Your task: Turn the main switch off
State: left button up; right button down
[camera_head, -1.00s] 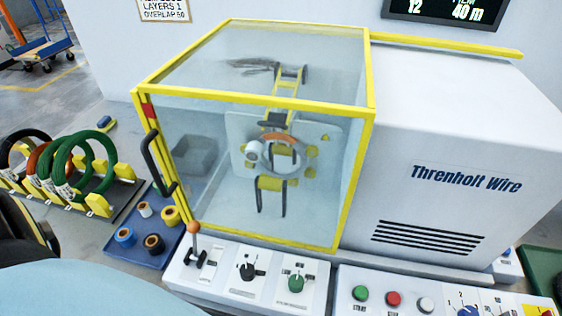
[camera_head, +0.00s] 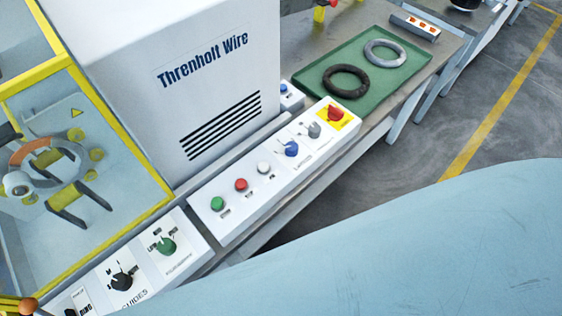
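The likely main switch is a red rotary knob (camera_head: 333,113) on a yellow plate (camera_head: 326,122), at the far right end of the control panel (camera_head: 228,226) in the head view. Its exact setting is too small to tell. On the same panel, from left to right, are a green button (camera_head: 217,204), a red button (camera_head: 241,185), a white button (camera_head: 264,168), a blue knob (camera_head: 291,149) and a grey knob (camera_head: 314,130). Neither of my grippers shows in the view.
A pale blue surface fills the lower right. A green tray (camera_head: 331,60) with a black coil (camera_head: 346,80) and a grey coil (camera_head: 385,53) lies beyond the panel. The yellow-framed enclosure (camera_head: 120,137) stands at left, beside the white machine housing (camera_head: 190,110).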

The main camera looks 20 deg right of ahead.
aim_at(335, 114)
jog(key=u, duration=0.5)
jog(key=k, duration=1.1)
jog(key=z, duration=0.65)
jog(key=i, duration=0.85)
jog(key=z, duration=0.7)
